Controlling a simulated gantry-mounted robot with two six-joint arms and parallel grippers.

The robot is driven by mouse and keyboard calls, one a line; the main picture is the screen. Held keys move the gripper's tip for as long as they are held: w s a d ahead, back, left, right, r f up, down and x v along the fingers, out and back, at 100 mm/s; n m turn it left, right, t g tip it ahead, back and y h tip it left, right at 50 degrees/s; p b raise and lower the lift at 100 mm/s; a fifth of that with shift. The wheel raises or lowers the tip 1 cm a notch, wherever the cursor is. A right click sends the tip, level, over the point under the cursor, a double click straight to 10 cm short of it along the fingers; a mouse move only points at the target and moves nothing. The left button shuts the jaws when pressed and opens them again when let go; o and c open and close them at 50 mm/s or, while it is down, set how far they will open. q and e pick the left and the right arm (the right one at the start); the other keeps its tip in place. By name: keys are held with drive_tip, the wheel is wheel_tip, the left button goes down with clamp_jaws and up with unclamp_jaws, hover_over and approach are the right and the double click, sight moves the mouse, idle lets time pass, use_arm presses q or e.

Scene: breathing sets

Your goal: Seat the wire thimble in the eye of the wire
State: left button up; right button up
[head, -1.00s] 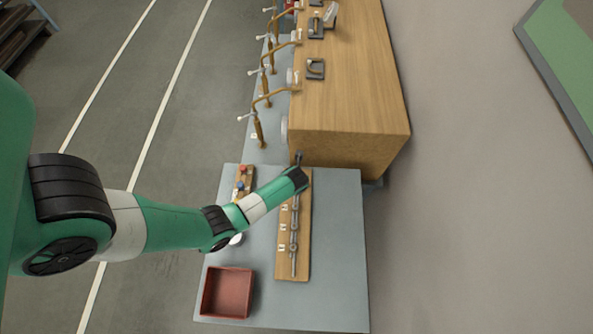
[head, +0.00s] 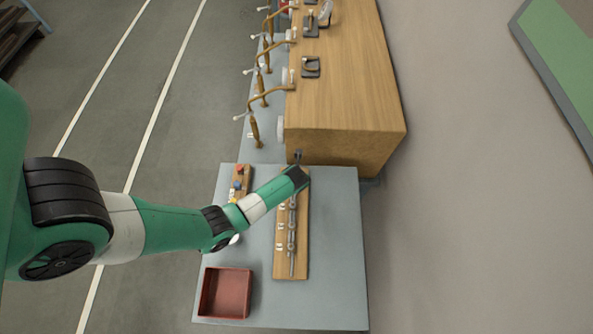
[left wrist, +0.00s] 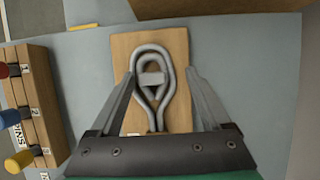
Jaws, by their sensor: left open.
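In the left wrist view, a grey wire eye (left wrist: 168,75) lies on a wooden board (left wrist: 122,50), its round end away from me and its legs running toward me. A pale grey block (left wrist: 152,79) shows in the middle of the loop. A narrower grey teardrop outline lies inside the eye; I cannot tell whether it is the thimble or part of the wire. My left gripper (left wrist: 160,75) is open, one finger on each side of the eye, with nothing between them clearly gripped. In the head view my left gripper (head: 298,158) is over the board's far end. My right gripper is out of view.
A rack with coloured pins (left wrist: 35,110) stands left of the board. A red tray (head: 225,294) is at the table's near left. A large wooden block (head: 345,110) with fittings stands beyond the board. The table's right side (head: 335,250) is clear.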

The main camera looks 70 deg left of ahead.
use_arm(q)
drive_tip(key=shift+s+d+f, duration=0.1)
drive_tip(key=shift+s+f, duration=0.55)
drive_tip(key=shift+f, duration=0.2)
drive_tip(key=r+p, duration=0.1)
drive_tip(key=r, duration=0.2)
drive_tip(key=r+p, duration=0.1)
drive_tip(key=shift+s+d+r+p, duration=0.1)
drive_tip(key=shift+s+r+p, duration=0.1)
drive_tip(key=shift+s+p, duration=0.1)
drive_tip(key=p+v, duration=0.3)
drive_tip(key=v, duration=0.6)
drive_tip(key=shift+w+r, duration=0.15)
drive_tip(key=shift+w, duration=0.1)
drive_tip(key=shift+d, duration=0.15)
